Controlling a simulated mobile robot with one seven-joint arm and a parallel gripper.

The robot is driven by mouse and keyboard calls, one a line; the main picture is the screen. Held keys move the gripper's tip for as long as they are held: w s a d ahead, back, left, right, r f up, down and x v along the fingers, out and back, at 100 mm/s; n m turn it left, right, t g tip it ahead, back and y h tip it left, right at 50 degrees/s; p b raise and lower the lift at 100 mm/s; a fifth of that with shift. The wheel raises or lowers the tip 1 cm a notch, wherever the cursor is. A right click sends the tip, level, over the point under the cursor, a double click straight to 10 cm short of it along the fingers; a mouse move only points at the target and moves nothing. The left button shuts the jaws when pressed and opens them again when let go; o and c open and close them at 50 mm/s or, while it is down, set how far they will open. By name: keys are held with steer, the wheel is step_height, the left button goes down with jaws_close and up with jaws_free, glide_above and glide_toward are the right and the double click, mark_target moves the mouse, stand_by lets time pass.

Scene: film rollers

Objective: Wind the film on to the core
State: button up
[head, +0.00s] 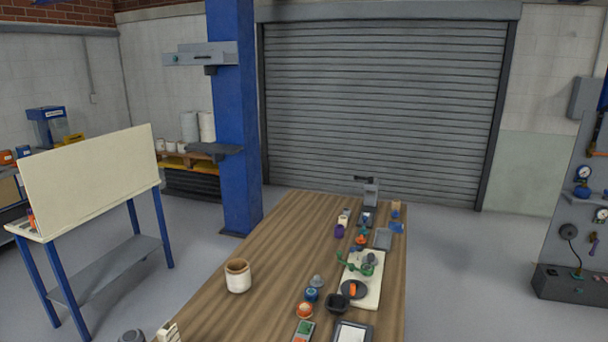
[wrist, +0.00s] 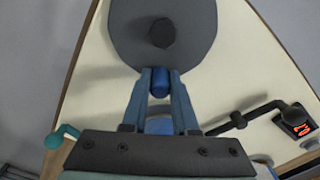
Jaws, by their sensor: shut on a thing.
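In the wrist view my gripper (wrist: 160,78) is shut on a small blue peg-like piece (wrist: 160,85) between its two blue fingertips. Just beyond the fingertips is a large grey disc (wrist: 190,35) with a dark round hub (wrist: 162,33). It lies over a cream board (wrist: 252,70). A blue rounded thing (wrist: 158,125) shows partly between the fingers, lower down. I cannot make out a strip of film or tell which piece is the core. My gripper cannot be made out in the head view.
In the wrist view a black lever (wrist: 265,107) and a red-lit display (wrist: 297,120) are at right; a teal crank-like piece (wrist: 65,133) is at left. In the head view a wooden table (head: 250,225) bears a beige cup (head: 238,276) and many small things. A cream panel (head: 95,180) stands at left.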

steer(key=shift+s+a, duration=0.1)
steer(key=shift+a, duration=0.05)
steer(key=shift+s+a+p, duration=0.2)
steer(key=shift+s+a, duration=0.05)
steer(key=shift+a, duration=0.25)
steer(key=shift+s+a+p, duration=0.2)
steer(key=shift+a, duration=0.25)
steer(key=o, duration=1.6)
steer(key=shift+d, duration=0.1)
steer(key=shift+w, duration=0.1)
step_height(320, 180, up, 7)
steer(key=p, duration=0.7)
